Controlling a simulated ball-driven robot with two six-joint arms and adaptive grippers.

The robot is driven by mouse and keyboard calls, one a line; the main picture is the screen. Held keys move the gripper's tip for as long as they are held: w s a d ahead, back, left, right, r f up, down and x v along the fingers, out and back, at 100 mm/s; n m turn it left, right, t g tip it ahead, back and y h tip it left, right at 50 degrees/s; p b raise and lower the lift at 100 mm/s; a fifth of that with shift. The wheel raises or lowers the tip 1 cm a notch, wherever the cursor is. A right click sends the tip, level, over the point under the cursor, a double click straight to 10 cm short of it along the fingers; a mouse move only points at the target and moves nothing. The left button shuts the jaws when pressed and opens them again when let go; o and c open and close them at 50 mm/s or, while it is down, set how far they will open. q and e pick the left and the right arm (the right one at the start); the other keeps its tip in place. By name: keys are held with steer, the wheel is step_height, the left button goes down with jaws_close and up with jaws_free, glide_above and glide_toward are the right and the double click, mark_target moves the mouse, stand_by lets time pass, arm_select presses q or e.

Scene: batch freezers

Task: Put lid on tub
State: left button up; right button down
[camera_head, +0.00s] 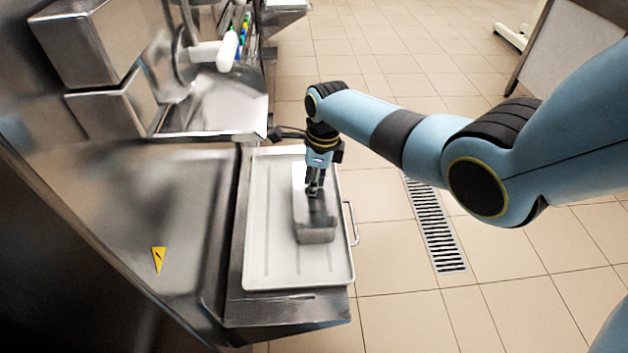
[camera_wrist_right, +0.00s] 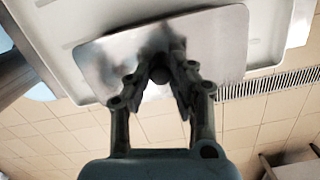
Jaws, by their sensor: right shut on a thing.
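A steel rectangular tub (camera_head: 316,236) sits on the white tray, right of the tray's middle. The lid is a flat silver plate with rounded corners; it fills the upper part of the right wrist view (camera_wrist_right: 215,42). My right gripper (camera_head: 315,190) points down over the tub in the head view. In the wrist view its two fingers (camera_wrist_right: 164,88) are closed around the dark knob of the lid. The lid lies over the tub, and I cannot tell whether it touches the rim. The tub's inside is hidden. My left gripper is not in view.
The white tray (camera_head: 268,262) rests on a steel shelf (camera_head: 285,308) at the front of the freezer (camera_head: 170,215). A white dispenser spout (camera_head: 212,52) is above left. A handle (camera_head: 351,222) stands at the tray's right. Open tiled floor with a drain grate (camera_head: 434,228) lies right.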

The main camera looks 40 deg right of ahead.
stand_by(0.6)
steer(key=c, duration=1)
jaws_free()
steer(key=shift+o, duration=0.3)
steer(key=o, duration=0.5)
steer(key=shift+r+p, duration=3.5)
steer(key=shift+p, duration=0.35)
